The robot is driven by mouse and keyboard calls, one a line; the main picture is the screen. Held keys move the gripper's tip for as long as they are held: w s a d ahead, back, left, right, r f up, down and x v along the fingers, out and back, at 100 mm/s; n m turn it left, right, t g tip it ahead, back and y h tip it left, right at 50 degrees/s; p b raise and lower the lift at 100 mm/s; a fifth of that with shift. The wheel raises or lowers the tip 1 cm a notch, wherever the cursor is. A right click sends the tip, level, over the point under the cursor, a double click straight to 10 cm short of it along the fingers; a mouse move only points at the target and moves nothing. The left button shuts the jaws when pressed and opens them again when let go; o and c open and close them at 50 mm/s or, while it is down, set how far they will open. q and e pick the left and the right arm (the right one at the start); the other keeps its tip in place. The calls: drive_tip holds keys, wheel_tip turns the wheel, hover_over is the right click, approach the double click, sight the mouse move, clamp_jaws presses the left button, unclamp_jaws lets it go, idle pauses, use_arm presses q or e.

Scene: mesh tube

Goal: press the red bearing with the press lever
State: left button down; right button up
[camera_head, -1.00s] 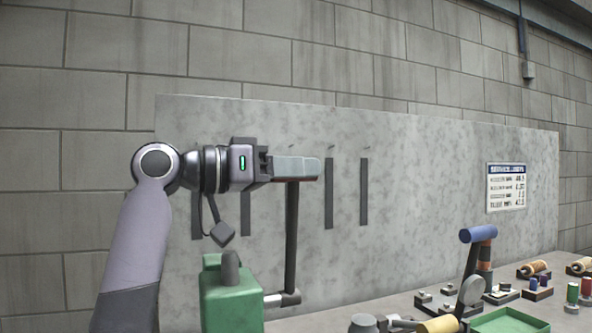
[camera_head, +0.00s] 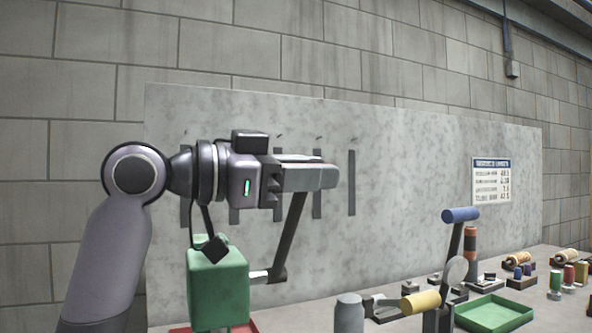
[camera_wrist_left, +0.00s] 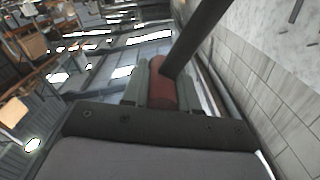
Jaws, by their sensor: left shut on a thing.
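The press (camera_head: 217,285) is a green block at lower left in the head view. Its dark lever (camera_head: 292,235) rises from a pivot at the press's right side and leans to the right. My left gripper (camera_head: 325,178) is shut on the lever's upper end, above and to the right of the press. In the left wrist view, a red grip (camera_wrist_left: 161,90) lies between the fingers, with the dark lever bar (camera_wrist_left: 195,42) running away from it. I cannot make out the red bearing. My right gripper is not in view.
A red tray edge (camera_head: 254,325) shows beside the press base. A device with a blue-handled lever (camera_head: 461,215) and a yellow grip (camera_head: 420,302) stands to the right. A green tray (camera_head: 495,314) and several small parts lie beyond. A grey panel (camera_head: 400,190) stands behind.

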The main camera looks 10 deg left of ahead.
use_arm(q)
drive_tip(key=s+d+f+m+b, duration=0.2)
drive_tip(key=f+m, duration=0.3)
drive_tip(key=f, duration=0.3)
drive_tip(key=s+d+f+m+b, duration=0.3)
drive_tip(key=s+f+m, duration=0.2)
drive_tip(key=f, duration=0.4)
drive_tip(key=shift+s+m+b, duration=0.15)
drive_tip(key=shift+m+b, duration=0.25)
drive_tip(key=shift+m, duration=0.1)
drive_tip(key=shift+f, duration=0.1)
drive_tip(key=c, duration=1)
unclamp_jaws()
drive_tip(key=shift+c, duration=0.2)
drive_tip(key=shift+o, duration=0.9)
drive_tip(key=shift+a+r, duration=0.1)
drive_tip(key=shift+r, duration=0.1)
drive_tip(key=shift+a, duration=0.1)
